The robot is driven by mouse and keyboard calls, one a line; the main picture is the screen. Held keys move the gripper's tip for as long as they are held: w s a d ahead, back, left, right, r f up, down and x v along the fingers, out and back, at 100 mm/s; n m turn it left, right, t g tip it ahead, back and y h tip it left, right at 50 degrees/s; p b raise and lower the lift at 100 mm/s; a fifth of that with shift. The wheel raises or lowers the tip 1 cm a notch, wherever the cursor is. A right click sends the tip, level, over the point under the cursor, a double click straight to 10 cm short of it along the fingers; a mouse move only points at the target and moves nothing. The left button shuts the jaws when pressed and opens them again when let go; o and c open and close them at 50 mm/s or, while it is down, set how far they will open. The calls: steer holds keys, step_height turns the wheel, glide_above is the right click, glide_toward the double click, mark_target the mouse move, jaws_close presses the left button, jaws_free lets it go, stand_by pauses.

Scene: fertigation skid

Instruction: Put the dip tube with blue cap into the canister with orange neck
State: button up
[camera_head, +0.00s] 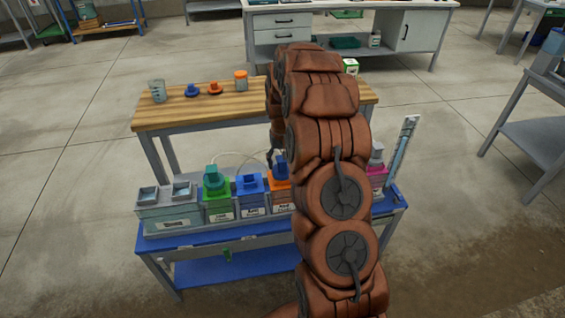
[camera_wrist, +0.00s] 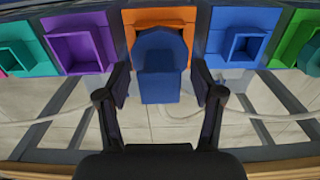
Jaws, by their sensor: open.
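The dip tube's blue cap (camera_wrist: 160,60) is at the orange neck (camera_wrist: 160,17) of the canister in the wrist view. In the head view the blue cap (camera_head: 280,164) shows just above the orange canister (camera_head: 281,184). The cap appears to sit on the neck; the tube itself is hidden, so I cannot tell how deep it is. My gripper (camera_wrist: 162,84) is open, with one finger on each side of the blue cap and narrow gaps between. In the head view my arm hides most of the gripper.
Neighbours in the row are a blue canister (camera_head: 250,205), a green canister (camera_head: 217,209) with a teal cap, and a purple canister (camera_wrist: 76,44). A clear upright tube (camera_head: 403,147) stands at the right end. A wooden bench (camera_head: 220,108) with small items stands behind.

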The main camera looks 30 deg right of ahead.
step_height(320, 180, up, 11)
stand_by(0.4)
steer(key=shift+r, duration=0.1)
stand_by(0.7)
steer(key=s+a+r+n+p, duration=0.1)
steer(key=s+a+r, duration=0.4)
steer(key=s+a, duration=0.25)
steer(key=s+a+r+n+p, duration=0.1)
steer(key=s+a+r+n, duration=0.1)
steer(key=s+a+r, duration=0.45)
steer(key=s+a+g+p, duration=0.1)
steer(key=s+a, duration=0.4)
steer(key=s, duration=0.7)
steer(key=s+a+n+p, duration=0.1)
steer(key=s+a, duration=0.3)
steer(key=s, duration=0.8)
steer(key=shift+a+f+n+g+p, duration=0.15)
steer(key=shift+a+n+g+p, duration=0.15)
steer(key=shift+a+g+p, duration=0.1)
